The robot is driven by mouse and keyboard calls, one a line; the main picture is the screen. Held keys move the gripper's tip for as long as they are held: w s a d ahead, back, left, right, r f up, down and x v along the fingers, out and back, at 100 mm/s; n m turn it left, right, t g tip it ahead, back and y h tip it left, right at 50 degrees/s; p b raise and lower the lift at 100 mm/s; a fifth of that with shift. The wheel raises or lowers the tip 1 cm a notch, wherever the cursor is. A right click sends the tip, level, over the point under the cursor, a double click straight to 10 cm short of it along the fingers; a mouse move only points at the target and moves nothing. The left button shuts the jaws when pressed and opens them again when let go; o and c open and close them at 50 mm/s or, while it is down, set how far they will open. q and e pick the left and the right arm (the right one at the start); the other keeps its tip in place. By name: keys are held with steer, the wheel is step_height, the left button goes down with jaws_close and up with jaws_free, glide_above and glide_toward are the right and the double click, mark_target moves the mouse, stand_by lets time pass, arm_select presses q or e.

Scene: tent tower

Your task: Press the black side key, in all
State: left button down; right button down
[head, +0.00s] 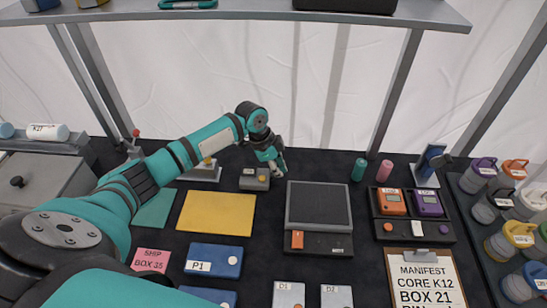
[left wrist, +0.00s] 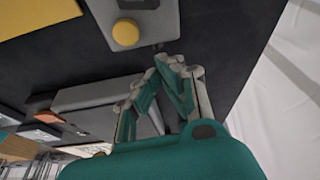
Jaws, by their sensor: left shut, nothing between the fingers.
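A small grey box (head: 247,185) with a round yellow button (head: 262,178) stands on the dark table near the middle. In the left wrist view the box (left wrist: 150,22) is at the top, with its yellow button (left wrist: 125,31) facing up. A small dark bit shows at the box's near edge there; I cannot tell for certain whether it is the black side key. My left gripper (head: 281,171) is just right of the box in the head view. In the left wrist view its fingertips (left wrist: 168,62) meet, shut and empty, apart from the box. My right gripper is not in view.
A scale (head: 318,203) with a dark plate stands right of the gripper. A yellow mat (head: 216,214) lies left of it. Orange (head: 391,202) and purple (head: 427,203) devices sit in a black tray. A shelf (head: 240,12) spans above the back. Dark table behind the scale is clear.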

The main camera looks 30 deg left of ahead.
arm_select(q)
steer(key=shift+x, duration=1.2)
